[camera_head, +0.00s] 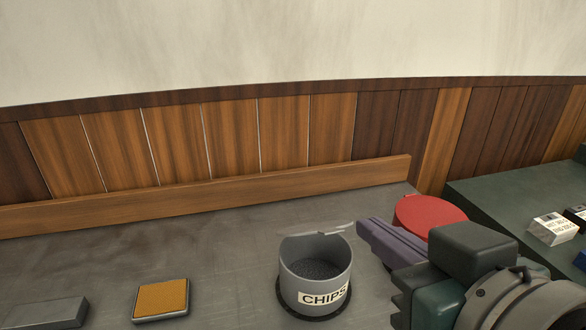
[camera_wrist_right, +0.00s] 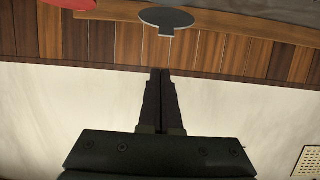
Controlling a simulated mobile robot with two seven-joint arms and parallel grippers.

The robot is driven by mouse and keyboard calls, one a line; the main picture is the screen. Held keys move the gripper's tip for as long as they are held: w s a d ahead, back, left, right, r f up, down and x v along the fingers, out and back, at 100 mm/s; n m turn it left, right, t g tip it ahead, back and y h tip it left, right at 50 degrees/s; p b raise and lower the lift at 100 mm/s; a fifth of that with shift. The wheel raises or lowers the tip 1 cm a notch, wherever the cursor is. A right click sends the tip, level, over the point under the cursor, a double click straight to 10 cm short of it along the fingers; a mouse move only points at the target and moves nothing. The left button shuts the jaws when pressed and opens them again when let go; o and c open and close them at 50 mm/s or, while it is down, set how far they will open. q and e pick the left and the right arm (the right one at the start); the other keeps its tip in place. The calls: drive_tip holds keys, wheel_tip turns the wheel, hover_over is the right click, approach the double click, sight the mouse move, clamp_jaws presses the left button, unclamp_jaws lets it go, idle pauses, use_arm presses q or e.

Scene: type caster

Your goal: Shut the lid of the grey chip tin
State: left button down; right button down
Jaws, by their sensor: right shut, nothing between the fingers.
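The grey chip tin (camera_head: 291,284), labelled CHIPS, stands upright on the grey worktop, right of centre in the head view. Its top is open and its dark inside shows; the rim looks uneven at the back. A grey round disc with a small tab (camera_wrist_right: 166,17) shows at the top of the right wrist view; it may be the tin's lid, but I cannot tell for sure. My right gripper (camera_head: 366,229) is shut and empty, right of the tin and apart from it. In the wrist view its fingers (camera_wrist_right: 160,75) lie together. My left gripper is out of view.
A red round thing (camera_head: 428,212) lies behind my right arm, partly hidden. An orange-topped pad (camera_head: 161,298) and a dark grey block (camera_head: 50,313) are left of the tin. A wooden ledge (camera_head: 220,196) bounds the back. A green surface (camera_head: 500,196) with small boxes is at right.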

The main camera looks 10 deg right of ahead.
drive_tip(key=r, duration=0.1)
hover_over(329, 230)
wheel_tip(329, 230, down, 3)
drive_tip(key=shift+r+t, duration=0.1)
drive_tip(key=shift+t, duration=0.2)
drive_tip(key=f, duration=0.1)
drive_tip(key=s+f, duration=0.1)
drive_tip(key=shift+s+f+b, duration=0.2)
drive_tip(key=shift+f+b, duration=0.1)
drive_tip(key=shift+b, duration=0.05)
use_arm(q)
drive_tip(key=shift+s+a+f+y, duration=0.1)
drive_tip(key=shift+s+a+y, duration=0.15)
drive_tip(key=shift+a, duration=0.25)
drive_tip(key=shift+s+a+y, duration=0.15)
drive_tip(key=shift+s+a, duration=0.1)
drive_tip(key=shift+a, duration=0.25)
use_arm(e)
drive_tip(key=shift+s+f, duration=0.35)
drive_tip(key=shift+f, duration=0.05)
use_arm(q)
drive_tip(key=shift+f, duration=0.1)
